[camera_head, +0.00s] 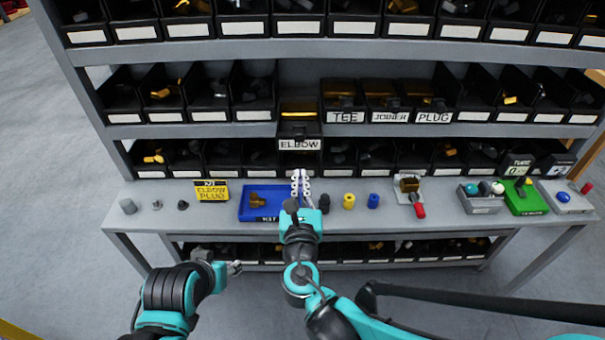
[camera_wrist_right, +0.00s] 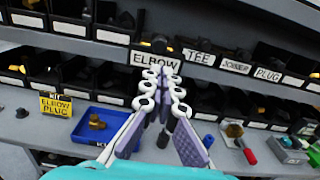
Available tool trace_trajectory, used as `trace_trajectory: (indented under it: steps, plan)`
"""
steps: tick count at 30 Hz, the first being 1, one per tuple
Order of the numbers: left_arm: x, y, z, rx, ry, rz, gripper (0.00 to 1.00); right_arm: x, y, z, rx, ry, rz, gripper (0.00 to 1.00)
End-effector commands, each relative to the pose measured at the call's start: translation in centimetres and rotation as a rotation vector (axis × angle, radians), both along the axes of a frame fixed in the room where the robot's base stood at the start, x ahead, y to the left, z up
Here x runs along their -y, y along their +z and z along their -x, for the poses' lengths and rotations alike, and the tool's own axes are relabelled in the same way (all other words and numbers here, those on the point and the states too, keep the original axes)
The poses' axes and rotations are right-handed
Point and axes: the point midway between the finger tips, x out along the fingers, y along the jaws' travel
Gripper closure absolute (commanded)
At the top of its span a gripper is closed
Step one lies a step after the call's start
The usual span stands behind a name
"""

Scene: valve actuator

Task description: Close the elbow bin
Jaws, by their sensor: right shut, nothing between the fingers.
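The elbow bin (camera_head: 301,128) is a black bin with a white ELBOW label in the middle shelf row. Its front stands out farther toward me and lower in the picture than the TEE bin beside it, so it looks pulled out. Its label also shows in the right wrist view (camera_wrist_right: 155,61). My right gripper (camera_head: 300,175) is shut and empty, just below the label in the head view. In the wrist view its fingertips (camera_wrist_right: 164,72) overlap the label's lower edge; I cannot tell whether they touch. My left gripper (camera_head: 236,267) is low, in front of the bench, its jaws too small to judge.
The TEE (camera_head: 345,117), JOINER (camera_head: 390,116) and PLUG (camera_head: 433,117) bins sit to the right. Below, the bench holds a blue tray (camera_head: 246,207), a yellow ELBOW PLUG sign (camera_head: 211,191), small cylinders and a red-handled tool (camera_head: 419,210).

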Motion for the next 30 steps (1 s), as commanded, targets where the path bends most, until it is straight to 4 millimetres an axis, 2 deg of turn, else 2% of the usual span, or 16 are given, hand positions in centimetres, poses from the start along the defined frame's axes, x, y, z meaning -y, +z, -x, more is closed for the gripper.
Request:
trace_trajectory:
  steps: [9,15,21,30]
  plan:
    - [0.0,-1.3,0.0,0.000,0.000,0.000,0.52,0.2,-0.2,-6.9,-0.001,-0.005,-0.004,1.00]
    - [0.0,-1.9,0.0,0.000,0.000,0.000,0.52,0.2,-0.2,-10.4,-0.002,-0.004,-0.005,1.00]
    - [0.0,-2.1,0.0,0.000,0.000,0.000,0.52,0.1,-0.1,-12.1,-0.002,-0.003,-0.005,1.00]
    - [0.0,-2.1,0.0,0.000,0.000,0.000,0.52,0.1,0.0,-12.4,-0.003,-0.002,-0.006,1.00]
